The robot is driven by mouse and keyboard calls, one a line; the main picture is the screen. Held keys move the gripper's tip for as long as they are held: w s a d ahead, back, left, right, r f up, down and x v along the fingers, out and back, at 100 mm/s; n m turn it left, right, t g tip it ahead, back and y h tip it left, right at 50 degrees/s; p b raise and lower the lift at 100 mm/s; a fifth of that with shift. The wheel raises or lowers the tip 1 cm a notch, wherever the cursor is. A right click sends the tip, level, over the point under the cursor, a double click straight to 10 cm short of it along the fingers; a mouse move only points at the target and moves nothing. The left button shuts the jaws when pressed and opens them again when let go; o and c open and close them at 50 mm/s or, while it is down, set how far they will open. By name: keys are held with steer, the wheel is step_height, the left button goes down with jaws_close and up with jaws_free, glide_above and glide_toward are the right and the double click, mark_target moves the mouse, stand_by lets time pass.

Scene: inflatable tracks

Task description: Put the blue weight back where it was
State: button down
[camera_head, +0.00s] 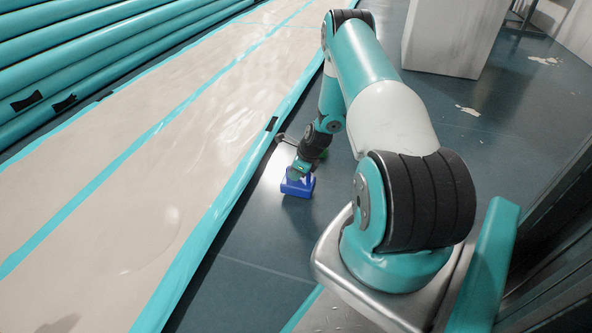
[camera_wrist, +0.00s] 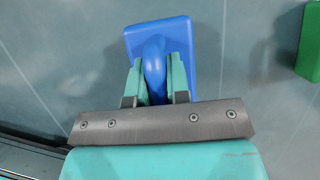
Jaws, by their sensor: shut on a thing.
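The blue weight (camera_head: 298,186) is a blue block with a looped handle, low over the dark floor beside the beige inflatable track. In the wrist view the blue weight (camera_wrist: 171,40) shows its flat base, with its rounded handle between my two teal fingers. My gripper (camera_wrist: 158,72) is shut on the handle. In the head view my gripper (camera_head: 300,169) reaches down to the weight from above. I cannot tell whether the weight touches the floor.
A green block (camera_wrist: 311,45) stands on the floor at the right of the wrist view. The beige track (camera_head: 150,140) with teal edges runs along the left. Teal inflated tubes (camera_head: 90,50) lie beyond it. A white block (camera_head: 452,38) stands at the back right.

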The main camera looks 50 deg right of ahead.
steer(key=shift+f, duration=0.95)
steer(key=shift+f+b, duration=0.1)
steer(key=shift+b, duration=0.2)
steer(key=c, duration=1.1)
jaws_free()
